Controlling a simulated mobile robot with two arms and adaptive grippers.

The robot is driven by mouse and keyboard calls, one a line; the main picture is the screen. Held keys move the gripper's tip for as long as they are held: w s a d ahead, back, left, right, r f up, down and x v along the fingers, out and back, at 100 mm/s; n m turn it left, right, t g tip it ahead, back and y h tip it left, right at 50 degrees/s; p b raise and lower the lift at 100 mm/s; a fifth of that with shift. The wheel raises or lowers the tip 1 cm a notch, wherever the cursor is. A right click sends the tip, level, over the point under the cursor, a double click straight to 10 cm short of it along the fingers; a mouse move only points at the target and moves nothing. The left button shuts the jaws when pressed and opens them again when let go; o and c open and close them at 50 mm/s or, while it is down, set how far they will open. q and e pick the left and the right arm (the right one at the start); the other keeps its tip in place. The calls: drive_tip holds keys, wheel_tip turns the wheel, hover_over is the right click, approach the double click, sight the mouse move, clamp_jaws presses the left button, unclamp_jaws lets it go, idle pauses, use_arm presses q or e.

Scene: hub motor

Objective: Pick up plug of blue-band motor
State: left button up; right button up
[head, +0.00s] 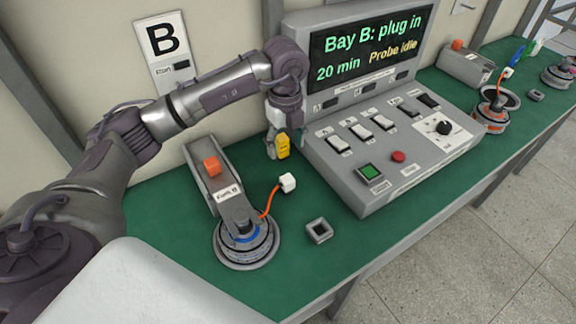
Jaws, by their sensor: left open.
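The blue-band motor (247,248) sits on the green bench at the lower left, below the sign B. An orange cable rises from it to a white plug (288,182), which stands up and to the right of the motor. My left gripper (278,152) is open and points down, a little above and behind the plug in the picture, apart from it. A yellow part shows at its fingers. My right gripper is not in view.
A grey console (365,155) with a screen reading "Bay B: plug in" stands right of the plug. A grey fixture with an orange knob (212,166) is behind the motor. A small square socket (319,231) lies in front. An orange-band motor (492,118) is farther right.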

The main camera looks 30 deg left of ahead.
use_arm(q)
drive_tip(key=p, duration=0.1)
hover_over(287, 178)
drive_tip(key=f, duration=0.5)
drive_tip(key=shift+s+f, duration=0.35)
drive_tip(key=shift+s, duration=0.05)
drive_tip(key=shift+w+f+p, duration=0.2)
drive_tip(key=shift+f+p, duration=0.15)
drive_tip(key=shift+f, duration=1.2)
wheel_tip(287, 178, down, 4)
drive_tip(key=shift+w+r+p, duration=0.1)
drive_tip(key=shift+r+p, duration=0.1)
drive_tip(key=shift+p, duration=0.35)
drive_tip(key=shift+f, duration=0.45)
drive_tip(key=shift+c, duration=0.2)
clamp_jaws()
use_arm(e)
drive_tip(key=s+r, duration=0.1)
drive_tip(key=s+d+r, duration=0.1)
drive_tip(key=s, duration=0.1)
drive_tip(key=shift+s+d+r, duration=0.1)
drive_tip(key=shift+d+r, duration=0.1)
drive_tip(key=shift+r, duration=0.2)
